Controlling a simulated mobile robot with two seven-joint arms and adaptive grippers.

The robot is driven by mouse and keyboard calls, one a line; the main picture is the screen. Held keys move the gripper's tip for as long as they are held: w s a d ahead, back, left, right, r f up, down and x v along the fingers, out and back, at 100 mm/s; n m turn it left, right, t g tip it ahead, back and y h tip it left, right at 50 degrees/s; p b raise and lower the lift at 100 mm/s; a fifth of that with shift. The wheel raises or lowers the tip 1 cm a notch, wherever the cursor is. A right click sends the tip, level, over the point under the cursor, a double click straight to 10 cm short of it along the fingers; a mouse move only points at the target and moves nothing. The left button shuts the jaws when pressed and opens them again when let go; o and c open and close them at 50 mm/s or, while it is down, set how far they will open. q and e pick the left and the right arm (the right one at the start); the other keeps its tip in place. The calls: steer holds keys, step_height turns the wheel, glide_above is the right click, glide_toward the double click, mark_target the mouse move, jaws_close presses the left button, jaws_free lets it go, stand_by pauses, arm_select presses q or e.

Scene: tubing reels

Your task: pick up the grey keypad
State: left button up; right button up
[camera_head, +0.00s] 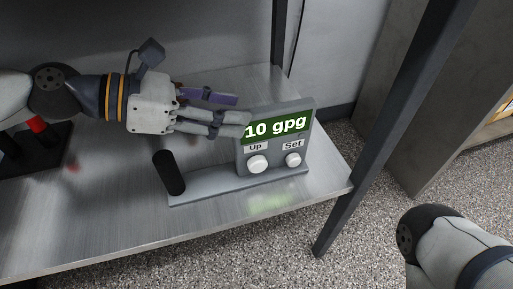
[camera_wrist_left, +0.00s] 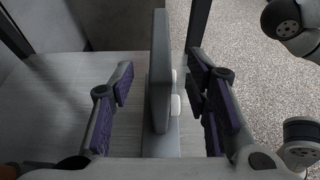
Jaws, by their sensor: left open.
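The grey keypad (camera_head: 277,137) stands upright on a long grey base at the right part of the metal shelf. Its green display reads "10 gpg", above two white buttons marked Up and Set. My left gripper (camera_head: 242,109) is open at the keypad's upper left edge, with one finger toward its front and the other toward its back. In the left wrist view the keypad (camera_wrist_left: 161,70) shows edge-on between the spread fingers of my left gripper (camera_wrist_left: 162,68), with a gap on each side. My right gripper is out of view.
A black cylinder (camera_head: 169,172) stands at the left end of the keypad's base. The metal shelf (camera_head: 110,225) has bare room at its front left. A dark shelf post (camera_head: 372,130) rises right of the keypad. A dark object with a red part (camera_head: 38,125) sits at far left.

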mark_target(270, 115)
arm_select(q)
steer(key=b+x, duration=0.1)
steer(key=x, duration=0.6)
steer(key=shift+d+f+b, duration=0.2)
steer(key=shift+f+b, duration=0.05)
steer(key=shift+b, duration=0.15)
steer(key=shift+w+d, duration=0.2)
steer(key=shift+d, duration=0.15)
jaws_close()
